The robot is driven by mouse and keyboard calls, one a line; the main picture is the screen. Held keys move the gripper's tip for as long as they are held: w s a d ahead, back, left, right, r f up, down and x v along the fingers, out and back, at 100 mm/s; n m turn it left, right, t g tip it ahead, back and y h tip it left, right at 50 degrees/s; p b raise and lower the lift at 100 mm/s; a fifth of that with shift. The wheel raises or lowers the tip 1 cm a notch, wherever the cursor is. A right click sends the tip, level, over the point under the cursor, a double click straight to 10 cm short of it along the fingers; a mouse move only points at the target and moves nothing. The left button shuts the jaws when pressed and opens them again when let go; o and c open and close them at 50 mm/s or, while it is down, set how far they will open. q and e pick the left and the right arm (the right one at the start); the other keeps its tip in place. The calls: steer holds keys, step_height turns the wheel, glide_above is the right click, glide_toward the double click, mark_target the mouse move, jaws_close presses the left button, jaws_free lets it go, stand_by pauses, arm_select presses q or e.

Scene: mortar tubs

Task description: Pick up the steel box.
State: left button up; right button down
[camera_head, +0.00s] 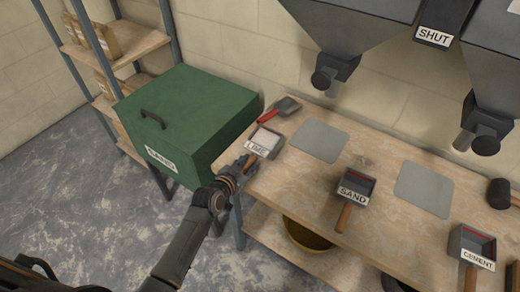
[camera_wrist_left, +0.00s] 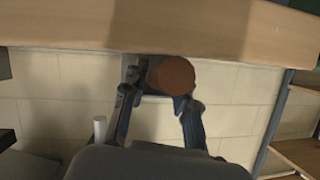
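Three small steel boxes with wooden handles stand on the bench: one labelled LIME (camera_head: 267,140), one labelled SAND (camera_head: 356,187), one labelled CEMENT (camera_head: 473,246). My left gripper (camera_head: 243,166) is at the bench's left front edge, at the handle of the LIME box. In the left wrist view, the round brown handle end (camera_wrist_left: 172,75) shows between the spread fingers (camera_wrist_left: 158,90), nearer the right one. A gap shows on the left side, so the fingers look open around it. The LIME box is mostly hidden there. My right gripper is not clearly in view.
The wooden bench (camera_head: 300,195) also holds a red-handled scoop (camera_head: 282,108), two grey mats (camera_head: 320,140) (camera_head: 423,189) and a black mallet (camera_head: 499,193). A green lidded bin (camera_head: 185,115) stands close on the left. Grey hoppers (camera_head: 350,25) hang above.

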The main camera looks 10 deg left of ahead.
arm_select(q)
steer(key=shift+w+d+f, duration=0.1)
steer(key=shift+w+f, duration=0.1)
steer(key=shift+w, duration=0.2)
jaws_close()
steer(key=shift+r, duration=0.15)
